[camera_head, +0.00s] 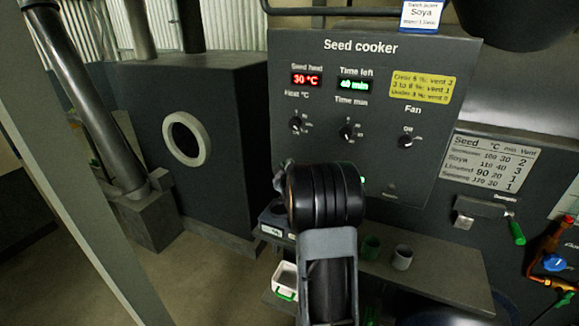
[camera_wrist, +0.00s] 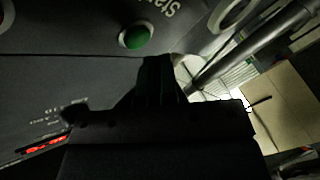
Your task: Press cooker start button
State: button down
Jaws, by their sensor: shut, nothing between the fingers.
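The seed cooker panel (camera_head: 345,90) is dark grey, with a red display reading 30 °C and a green one reading 40 min. In the wrist view the round green start button (camera_wrist: 136,35) sits in a pale ring beside partly seen "Start" lettering. My gripper (camera_wrist: 160,62) is shut and empty, its dark fingers close below the button in that picture. Whether they touch the panel I cannot tell. In the head view my arm's end covers the panel's lower middle, hiding the button and fingertips; only a small green sliver (camera_head: 362,180) shows at the arm's right edge.
Three knobs sit above my arm, among them the fan knob (camera_head: 405,142). A damper lever with a green handle (camera_head: 516,232) juts out at the right.

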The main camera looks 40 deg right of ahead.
jog(key=shift+s+a+b, duration=0.4)
jog(key=shift+a+b, duration=0.05)
jog(key=shift+a, duration=0.3)
jog(key=shift+s+a+b, duration=0.35)
jog(key=shift+a+b, duration=0.1)
jog(key=shift+a, duration=0.25)
jog(key=shift+s+a+b, duration=0.4)
jog(key=shift+a+b, duration=0.05)
jog(key=shift+a, duration=0.3)
